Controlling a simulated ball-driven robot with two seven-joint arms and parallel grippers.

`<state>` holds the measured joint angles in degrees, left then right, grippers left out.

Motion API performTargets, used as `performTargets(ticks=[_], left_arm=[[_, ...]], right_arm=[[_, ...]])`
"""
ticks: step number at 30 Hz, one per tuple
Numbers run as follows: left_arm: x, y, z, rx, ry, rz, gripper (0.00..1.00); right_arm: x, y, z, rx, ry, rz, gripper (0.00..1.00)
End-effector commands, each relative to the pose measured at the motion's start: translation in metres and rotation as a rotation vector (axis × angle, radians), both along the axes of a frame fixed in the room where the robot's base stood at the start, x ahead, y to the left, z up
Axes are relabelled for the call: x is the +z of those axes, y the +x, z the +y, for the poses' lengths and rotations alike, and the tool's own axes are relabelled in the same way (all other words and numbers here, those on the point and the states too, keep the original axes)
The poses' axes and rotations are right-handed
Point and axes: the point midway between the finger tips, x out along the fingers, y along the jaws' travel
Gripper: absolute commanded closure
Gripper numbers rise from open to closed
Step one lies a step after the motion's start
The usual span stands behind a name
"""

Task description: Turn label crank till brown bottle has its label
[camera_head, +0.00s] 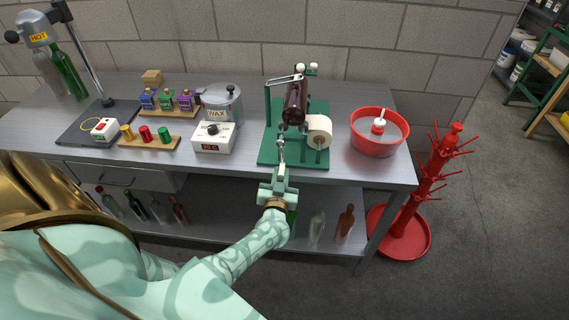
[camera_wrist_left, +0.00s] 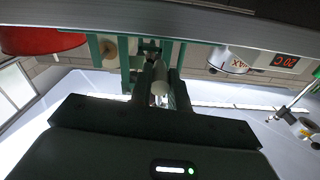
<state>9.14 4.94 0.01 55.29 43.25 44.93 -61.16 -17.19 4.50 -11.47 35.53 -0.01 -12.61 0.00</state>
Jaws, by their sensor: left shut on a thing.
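The brown bottle (camera_head: 294,108) lies in the green label machine (camera_head: 268,154) on the steel bench, and I see no label on the part of it that shows. A cream label roll (camera_head: 319,127) sits at the machine's right side. My left gripper (camera_head: 281,162) is at the front of the machine, shut on the crank handle. In the left wrist view the pale handle (camera_wrist_left: 160,76) stands between the two dark fingers (camera_wrist_left: 160,98). The rest of the crank is largely hidden by the gripper. My right gripper is not in view.
A white wax heater box (camera_head: 213,138) with a pot stands left of the machine. A red basin (camera_head: 379,133) stands to its right, at the bench (camera_head: 230,168) end. A red bottle tree (camera_head: 432,180) is on the floor. Several bottles stand on the lower shelf.

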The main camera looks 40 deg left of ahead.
Motion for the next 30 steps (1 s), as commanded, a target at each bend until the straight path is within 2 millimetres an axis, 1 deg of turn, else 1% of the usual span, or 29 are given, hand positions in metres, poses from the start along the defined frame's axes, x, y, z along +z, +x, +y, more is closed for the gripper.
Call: performTargets(ticks=[1, 17, 30], left_arm=[[0.0, -0.002, 0.001, 0.0, 0.018, 0.016, 1.0], [0.002, -0.014, 0.021, 0.0, 0.244, 0.154, 1.0], [0.008, -0.024, 0.037, 0.0, 0.431, 0.269, 1.0]], right_arm=[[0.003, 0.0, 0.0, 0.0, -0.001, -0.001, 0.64], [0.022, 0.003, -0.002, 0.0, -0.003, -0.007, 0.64], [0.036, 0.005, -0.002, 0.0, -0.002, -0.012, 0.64]])
